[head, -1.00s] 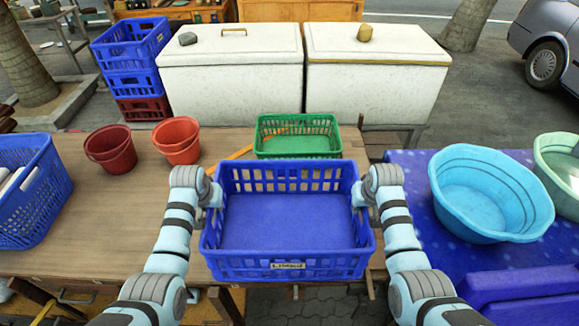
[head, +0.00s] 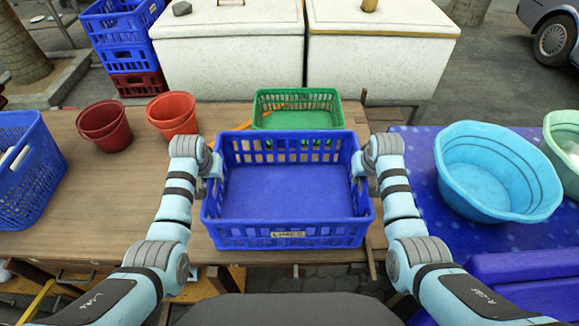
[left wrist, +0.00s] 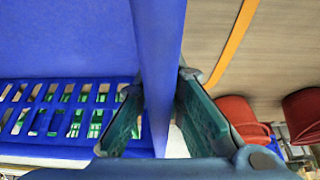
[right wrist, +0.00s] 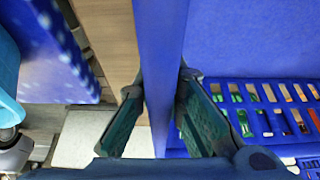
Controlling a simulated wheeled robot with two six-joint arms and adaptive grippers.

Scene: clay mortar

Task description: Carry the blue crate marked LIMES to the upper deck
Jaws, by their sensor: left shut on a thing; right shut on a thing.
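The blue crate (head: 245,236) is in the middle of the head view, level and empty, with a LIMES label on its near wall. My left gripper (head: 213,188) is shut on its left wall, and my right gripper (head: 361,188) is shut on its right wall. In the left wrist view the crate wall (left wrist: 158,50) stands between the two fingers. The right wrist view shows the opposite wall (right wrist: 160,50) between the fingers likewise. I cannot tell whether the crate's underside touches the wooden table (head: 95,225). I cannot make out an upper deck.
A green basket (head: 297,119) sits just behind the crate. Red buckets (head: 104,127) and another blue crate (head: 25,170) stand to the left. A light-blue tub (head: 497,172) is on a blue-covered table at right. White chests (head: 230,48) and stacked crates (head: 122,55) stand behind.

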